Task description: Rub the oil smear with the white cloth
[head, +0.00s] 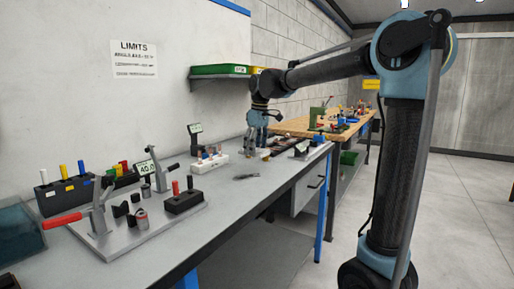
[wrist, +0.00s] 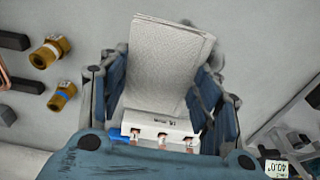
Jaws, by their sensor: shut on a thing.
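My gripper (head: 258,143) is over the far part of the grey bench in the head view. In the wrist view, its blue-padded fingers (wrist: 165,85) stand on either side of the white cloth (wrist: 168,62). The gripper is shut on the cloth, which looks like a folded, textured flat pad. I cannot make out the oil smear in either view; the cloth and fingers hide part of the surface. Whether the cloth touches the bench is not clear.
A white rack with copper pieces (head: 209,163) stands near my gripper and also shows in the wrist view (wrist: 160,128). Brass fittings (wrist: 48,52) lie to the left there. A bending fixture with a red handle (head: 65,220) fills the near bench (head: 228,195). A wooden bench (head: 300,124) lies beyond.

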